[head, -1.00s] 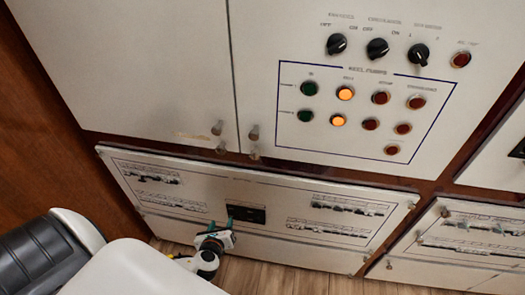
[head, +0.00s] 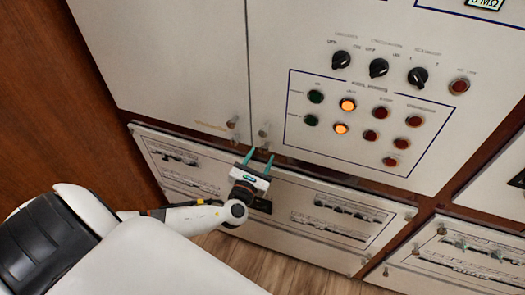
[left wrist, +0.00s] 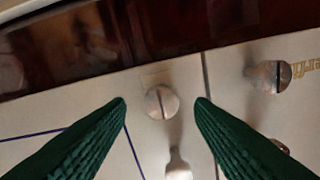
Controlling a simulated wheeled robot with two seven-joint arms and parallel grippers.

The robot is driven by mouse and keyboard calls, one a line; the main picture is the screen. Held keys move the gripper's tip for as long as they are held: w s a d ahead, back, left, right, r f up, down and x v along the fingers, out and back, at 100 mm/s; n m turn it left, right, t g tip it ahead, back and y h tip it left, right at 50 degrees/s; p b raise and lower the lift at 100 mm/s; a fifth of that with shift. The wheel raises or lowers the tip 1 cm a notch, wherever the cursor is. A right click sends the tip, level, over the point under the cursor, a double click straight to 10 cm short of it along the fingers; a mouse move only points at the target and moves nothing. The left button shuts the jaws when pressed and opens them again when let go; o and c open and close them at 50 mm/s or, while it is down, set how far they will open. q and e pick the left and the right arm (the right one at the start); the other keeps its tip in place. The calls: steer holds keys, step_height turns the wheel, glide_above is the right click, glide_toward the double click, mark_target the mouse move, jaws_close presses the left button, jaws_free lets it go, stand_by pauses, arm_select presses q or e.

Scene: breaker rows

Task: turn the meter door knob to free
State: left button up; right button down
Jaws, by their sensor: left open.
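My left gripper (head: 260,155) is open, with its two green fingers just below the pair of metal knobs at the lower left corner of the right-hand upper door. In the left wrist view, a round slotted knob (left wrist: 162,101) lies between the two fingertips (left wrist: 161,103), apart from both. Its slot runs nearly upright in that picture. It appears to be the lower knob (head: 262,143) of the pair. The other knob (left wrist: 178,165) stands close by. No label names the meter door legibly. My right gripper is out of view.
The left-hand upper door (head: 165,70) has its own pair of knobs (head: 233,131) across the narrow seam. Above right are black selector switches (head: 379,68) and lit orange buttons (head: 348,105). A lower breaker panel (head: 340,245) sits behind the gripper.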

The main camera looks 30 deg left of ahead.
arm_select(q)
steer(key=shift+x, duration=1.15)
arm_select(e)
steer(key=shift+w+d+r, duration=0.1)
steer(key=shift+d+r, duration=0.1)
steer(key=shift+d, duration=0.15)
